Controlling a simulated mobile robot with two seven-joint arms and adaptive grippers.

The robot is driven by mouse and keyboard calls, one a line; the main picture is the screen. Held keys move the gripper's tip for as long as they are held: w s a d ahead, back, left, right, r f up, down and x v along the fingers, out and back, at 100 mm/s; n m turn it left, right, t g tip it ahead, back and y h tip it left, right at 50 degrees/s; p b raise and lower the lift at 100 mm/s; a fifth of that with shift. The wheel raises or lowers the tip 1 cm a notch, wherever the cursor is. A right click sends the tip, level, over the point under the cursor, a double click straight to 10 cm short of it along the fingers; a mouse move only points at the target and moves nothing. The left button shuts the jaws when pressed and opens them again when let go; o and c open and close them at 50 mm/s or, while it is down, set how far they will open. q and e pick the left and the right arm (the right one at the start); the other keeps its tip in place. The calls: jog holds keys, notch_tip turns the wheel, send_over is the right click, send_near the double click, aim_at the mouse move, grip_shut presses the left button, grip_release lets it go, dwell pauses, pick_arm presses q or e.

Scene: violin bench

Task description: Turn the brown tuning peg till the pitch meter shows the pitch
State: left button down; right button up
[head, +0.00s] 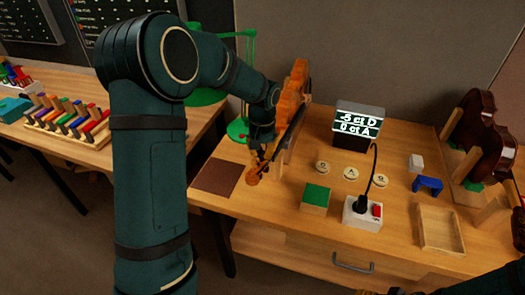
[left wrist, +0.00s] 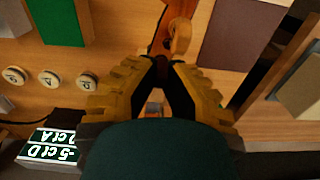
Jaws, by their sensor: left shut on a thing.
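The violin (head: 294,92) is orange-brown and stands at the back left of the bench, partly hidden by my left arm. Its scroll end (head: 254,175) points toward the front, and shows at the top of the left wrist view (left wrist: 181,36). My left gripper (head: 260,160) is at the pegbox, its fingertips (left wrist: 163,62) close together and shut on the brown tuning peg, which the fingers mostly hide. The pitch meter (head: 358,121) reads "-5 ct D" and "0 ct A", and also shows in the left wrist view (left wrist: 49,151). My right gripper is out of view.
Right of the violin are three round buttons (head: 351,173), a green-topped block (head: 316,197), a white box with a black plug (head: 362,213) and a wooden tray (head: 440,229). A brown mat (head: 217,177) lies left of the scroll. A second violin (head: 478,135) stands far right.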

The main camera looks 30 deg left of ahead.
pick_arm(q)
jog(key=shift+f, duration=0.1)
jog(key=c, duration=1.1)
grip_release()
jog(key=shift+o, duration=0.2)
notch_tip(320, 180, up, 12)
dwell(0.8)
